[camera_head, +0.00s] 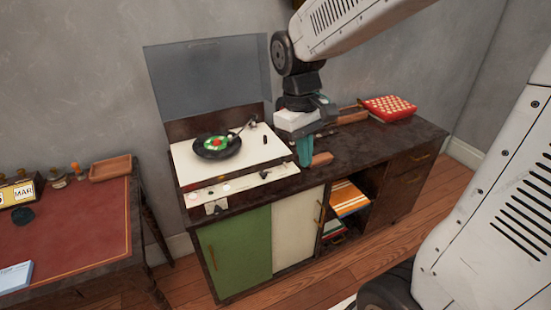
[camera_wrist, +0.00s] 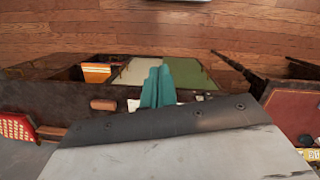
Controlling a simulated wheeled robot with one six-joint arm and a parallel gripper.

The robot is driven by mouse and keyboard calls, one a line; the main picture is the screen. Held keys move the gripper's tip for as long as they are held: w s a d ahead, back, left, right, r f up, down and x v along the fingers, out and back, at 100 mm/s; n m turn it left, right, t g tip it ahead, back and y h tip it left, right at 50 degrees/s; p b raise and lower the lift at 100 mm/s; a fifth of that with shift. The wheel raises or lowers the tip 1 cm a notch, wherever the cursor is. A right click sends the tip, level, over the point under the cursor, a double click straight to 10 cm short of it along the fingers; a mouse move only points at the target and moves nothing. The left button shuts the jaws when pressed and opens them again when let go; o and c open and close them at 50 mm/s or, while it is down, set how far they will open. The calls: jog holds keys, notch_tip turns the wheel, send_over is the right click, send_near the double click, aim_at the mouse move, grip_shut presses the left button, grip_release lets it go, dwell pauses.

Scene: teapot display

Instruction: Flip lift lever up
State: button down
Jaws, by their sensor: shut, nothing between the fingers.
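A white record player (camera_head: 262,160) with its clear lid (camera_head: 208,88) raised sits on the dark cabinet. A black record with a green and red label (camera_head: 217,145) lies on it, and the tonearm (camera_head: 243,127) is at the record's right edge. A small dark upright piece (camera_head: 265,140) on the deck right of the tonearm may be the lift lever; it is too small to be sure. My gripper (camera_head: 305,163) is shut and empty, its teal fingers pointing down just right of the player. The wrist view shows the teal fingers (camera_wrist: 157,87) together, hiding much of the player.
A brown block (camera_head: 322,159) lies on the cabinet top right of my fingers. A red checkered box (camera_head: 388,108) is farther right. A red-topped desk (camera_head: 80,225) stands at left. The cabinet top (camera_head: 385,140) has free room at right.

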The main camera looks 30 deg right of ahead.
jog(key=w+d+f+n, duration=0.1)
jog(key=w+f+n, duration=0.2)
jog(key=w+n, duration=0.2)
jog(key=w+d+f+n+t, duration=0.1)
jog(key=w+f+n, duration=0.2)
jog(key=w, duration=0.8)
jog(key=w+d+f+n+h, duration=0.1)
jog(key=w+f+n, duration=0.2)
jog(key=w+n, duration=0.4)
jog(key=shift+w+f+t, duration=0.2)
jog(key=shift+w+t, duration=0.2)
jog(key=shift+w, duration=0.15)
jog(key=shift+d+f, duration=0.1)
jog(key=f, duration=0.3)
jog(key=d+f, duration=0.1)
jog(key=f, duration=0.5)
jog(key=shift+d+f, duration=0.25)
jog(key=shift+f, duration=0.15)
